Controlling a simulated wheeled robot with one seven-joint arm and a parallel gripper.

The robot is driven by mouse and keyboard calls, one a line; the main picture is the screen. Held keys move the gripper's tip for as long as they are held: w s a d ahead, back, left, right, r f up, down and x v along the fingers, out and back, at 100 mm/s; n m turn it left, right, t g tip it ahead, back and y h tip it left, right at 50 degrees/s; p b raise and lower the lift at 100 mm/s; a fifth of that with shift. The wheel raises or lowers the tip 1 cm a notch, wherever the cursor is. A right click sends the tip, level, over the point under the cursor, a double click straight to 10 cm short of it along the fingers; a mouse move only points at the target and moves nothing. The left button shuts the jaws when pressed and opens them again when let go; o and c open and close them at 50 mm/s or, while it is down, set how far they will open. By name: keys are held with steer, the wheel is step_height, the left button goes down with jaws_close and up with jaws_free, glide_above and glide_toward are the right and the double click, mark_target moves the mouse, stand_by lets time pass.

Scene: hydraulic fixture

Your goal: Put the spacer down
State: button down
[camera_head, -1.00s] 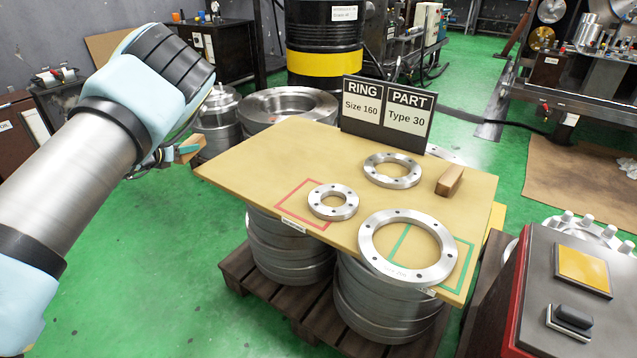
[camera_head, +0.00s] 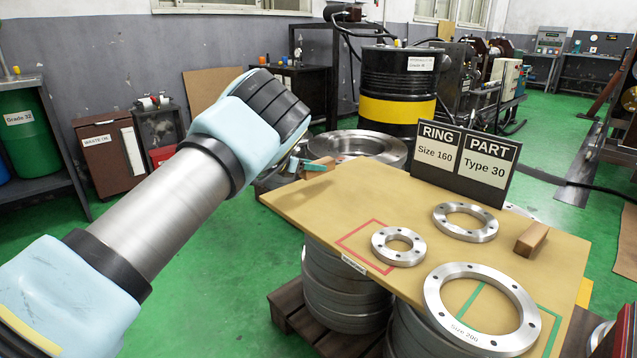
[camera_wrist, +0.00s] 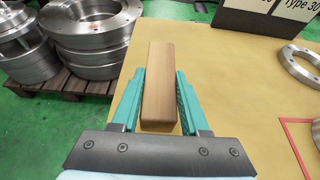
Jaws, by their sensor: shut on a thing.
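My gripper (camera_wrist: 161,74) is shut on a wooden spacer (camera_wrist: 160,88), a plain brown block held lengthwise between the teal fingers. In the head view, the held spacer (camera_head: 322,162) shows at the back left edge of the tan board (camera_head: 310,205), partly hidden by the gripper. In the wrist view it hangs over the board's edge area; I cannot tell its exact height. A second wooden block (camera_head: 531,240) lies on the board's right side, near the sign.
Three steel rings lie on the board: a small one (camera_head: 398,246) by the red outline, a middle one (camera_head: 465,222) and a large one (camera_head: 482,306) over the green outline. A black sign (camera_head: 464,163) stands at the back. The board's left part is clear.

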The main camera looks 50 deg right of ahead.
mark_target(314, 188)
steer(key=shift+f, duration=2.15)
steer(key=shift+f+b, duration=0.1)
steer(key=shift+b, duration=0.2)
steer(key=shift+c, duration=2.1)
jaws_free()
steer(key=shift+r, duration=0.2)
steer(key=p+v, duration=0.1)
steer(key=v, duration=1.1)
steer(key=shift+f, duration=0.2)
